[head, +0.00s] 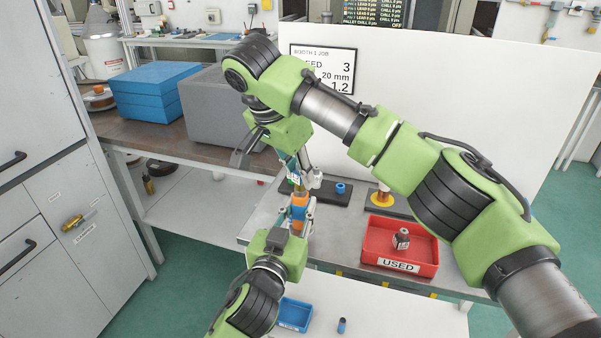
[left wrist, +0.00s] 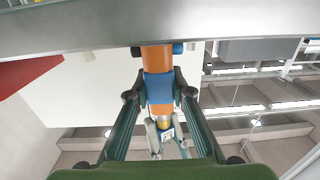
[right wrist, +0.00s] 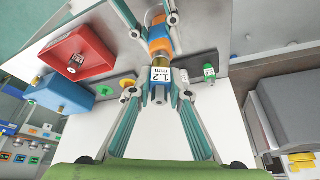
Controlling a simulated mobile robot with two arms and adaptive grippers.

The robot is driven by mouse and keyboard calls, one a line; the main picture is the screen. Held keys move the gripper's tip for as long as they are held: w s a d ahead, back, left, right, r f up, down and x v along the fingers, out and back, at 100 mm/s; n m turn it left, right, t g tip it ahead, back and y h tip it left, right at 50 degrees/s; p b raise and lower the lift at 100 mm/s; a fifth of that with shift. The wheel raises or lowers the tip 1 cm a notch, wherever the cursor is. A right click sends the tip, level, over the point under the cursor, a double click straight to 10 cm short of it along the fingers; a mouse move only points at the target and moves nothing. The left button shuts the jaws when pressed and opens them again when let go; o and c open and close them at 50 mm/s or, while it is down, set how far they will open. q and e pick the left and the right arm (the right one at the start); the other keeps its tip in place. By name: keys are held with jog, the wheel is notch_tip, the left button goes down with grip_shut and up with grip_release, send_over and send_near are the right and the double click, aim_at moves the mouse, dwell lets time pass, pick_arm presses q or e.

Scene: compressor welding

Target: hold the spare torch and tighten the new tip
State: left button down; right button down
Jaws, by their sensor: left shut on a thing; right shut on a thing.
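The spare torch, an orange body with a blue band (head: 299,201), stands roughly upright between my two grippers. My left gripper (head: 298,214) is shut around its blue band, which the left wrist view also shows (left wrist: 159,88). A brass-coloured collar (right wrist: 160,60) is at the torch's upper end. The new tip, with a white "1.2 mm" tag (right wrist: 160,75), sits in line with this collar. My right gripper (right wrist: 160,88) comes from above and is shut on the tip. Its fingers hide part of the tip, and I cannot tell how tightly it is seated.
Black stands, one with a blue ring (head: 341,188), are behind the torch. A blue bin (head: 293,316) is below. A grey box (head: 215,105) stands left, a white panel (head: 440,100) behind.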

jog(key=shift+d+f, duration=0.1)
jog(key=shift+m+g, duration=0.3)
jog(key=shift+m, duration=0.5)
jog(key=c, duration=1.8)
grip_release()
jog(key=v, duration=1.2)
jog(key=shift+a, duration=0.2)
pick_arm(q)
jog(key=c, duration=1.7)
grip_release()
pick_arm(e)
jog(key=shift+f, duration=0.1)
